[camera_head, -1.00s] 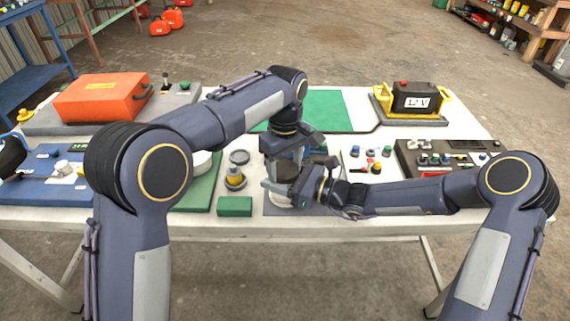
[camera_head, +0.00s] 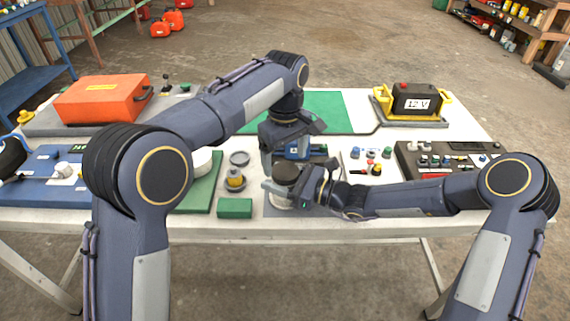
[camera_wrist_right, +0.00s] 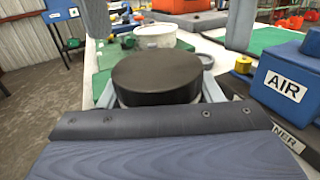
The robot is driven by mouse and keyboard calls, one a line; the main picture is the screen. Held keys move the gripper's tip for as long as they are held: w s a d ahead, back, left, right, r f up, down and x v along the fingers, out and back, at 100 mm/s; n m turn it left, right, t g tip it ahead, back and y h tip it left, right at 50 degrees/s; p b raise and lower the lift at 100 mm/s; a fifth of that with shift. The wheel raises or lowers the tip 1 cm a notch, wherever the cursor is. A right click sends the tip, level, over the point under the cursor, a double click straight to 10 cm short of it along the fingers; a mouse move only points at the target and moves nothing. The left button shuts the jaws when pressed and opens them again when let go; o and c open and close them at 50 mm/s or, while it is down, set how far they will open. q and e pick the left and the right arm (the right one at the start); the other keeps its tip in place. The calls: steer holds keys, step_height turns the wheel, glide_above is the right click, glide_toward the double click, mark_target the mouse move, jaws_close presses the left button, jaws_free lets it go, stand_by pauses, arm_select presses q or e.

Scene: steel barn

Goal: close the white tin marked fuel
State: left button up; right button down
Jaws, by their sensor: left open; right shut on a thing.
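The tin (camera_head: 280,204) stands at the front middle of the table, its pale body mostly hidden by my right gripper; no fuel marking shows. A black round lid (camera_head: 286,173) covers its top and looks level. The lid (camera_wrist_right: 157,77) fills the middle of the right wrist view, with a thin strip of pale body under its edge. My right gripper (camera_head: 288,193) is shut on the tin from the right, its fingers (camera_wrist_right: 160,88) along both sides below the lid. My left gripper (camera_head: 284,158) points down above the lid, open and empty.
A white pot (camera_head: 201,162) on a green mat (camera_head: 198,193), a yellow-topped piece (camera_head: 235,180) and a green block (camera_head: 235,207) lie left. A blue box marked AIR (camera_wrist_right: 287,82) stands behind the tin. A battery (camera_head: 415,98) is at back right.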

mark_target(285, 170)
arm_select(q)
steer(key=shift+r, duration=0.65)
steer(key=shift+c, duration=0.5)
steer(key=shift+n, duration=0.7)
steer(key=n, duration=0.2)
steer(key=r+n, duration=0.1)
steer(key=n, duration=0.1)
steer(key=shift+a+r, duration=0.1)
steer(key=shift+r, duration=0.05)
step_height(285, 170, up, 2)
steer(key=n, duration=0.4)
steer(key=shift+r+n, duration=0.1)
steer(key=shift+n, duration=0.3)
steer(key=shift+f, duration=4.05)
